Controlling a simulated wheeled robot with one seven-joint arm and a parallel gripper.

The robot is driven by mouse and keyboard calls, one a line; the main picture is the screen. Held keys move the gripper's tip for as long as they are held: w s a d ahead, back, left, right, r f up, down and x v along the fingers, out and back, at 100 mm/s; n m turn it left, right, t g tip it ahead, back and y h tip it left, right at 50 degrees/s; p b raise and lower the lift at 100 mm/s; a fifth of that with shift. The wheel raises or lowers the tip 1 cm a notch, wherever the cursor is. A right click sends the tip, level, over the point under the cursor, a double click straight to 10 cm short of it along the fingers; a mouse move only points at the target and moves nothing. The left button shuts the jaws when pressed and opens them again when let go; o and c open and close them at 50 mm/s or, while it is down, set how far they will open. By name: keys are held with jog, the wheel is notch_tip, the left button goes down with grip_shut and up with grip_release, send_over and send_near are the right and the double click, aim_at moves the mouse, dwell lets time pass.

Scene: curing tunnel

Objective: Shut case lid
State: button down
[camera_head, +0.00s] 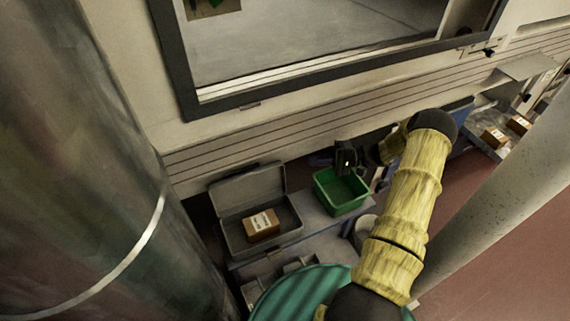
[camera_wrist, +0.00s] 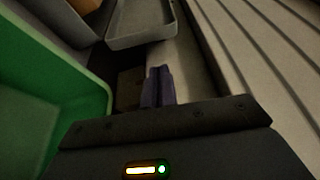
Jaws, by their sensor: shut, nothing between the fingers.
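The grey case (camera_head: 231,240) stands open on a bench in the head view, its lid (camera_head: 247,190) raised at the back. A brown box with a white label (camera_head: 261,225) lies inside the case. My gripper (camera_head: 322,160) is to the right of the case, above the far edge of a green bin, and apart from the lid. In the wrist view the shut, empty fingers (camera_wrist: 157,86) point toward the raised lid (camera_wrist: 141,40) at the top. Part of the box (camera_wrist: 86,5) shows at the top left.
The green bin (camera_head: 343,207) stands beside the case, and its wall (camera_wrist: 75,75) fills the left of the wrist view. A slatted wall panel (camera_head: 240,148) runs close behind the case. Small grey trays (camera_head: 297,264) are in front. A large pillar (camera_head: 95,170) stands left.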

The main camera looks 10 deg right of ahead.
jog(key=shift+a, duration=0.1)
jog(key=w+a, duration=0.1)
jog(key=a, duration=0.8)
jog(key=shift+w+a+f, duration=0.2)
jog(key=shift+w+a, duration=0.05)
jog(key=shift+a, duration=0.15)
jog(key=shift+s+b, duration=0.1)
jog(key=shift+b, duration=0.2)
jog(key=shift+s+d+r+n+y, duration=0.15)
jog(key=shift+s+r+n+y, duration=0.1)
jog(key=shift+s+n, duration=0.55)
jog(key=shift+s+d+r+n+y, duration=0.15)
jog(key=shift+s+n+y, duration=0.05)
jog(key=shift+s+n, duration=0.5)
jog(key=shift+s+d+r+n+y, duration=0.15)
jog(key=shift+s+r+n+y, duration=0.1)
jog(key=shift+s+n, duration=0.55)
jog(key=shift+s+f, duration=0.1)
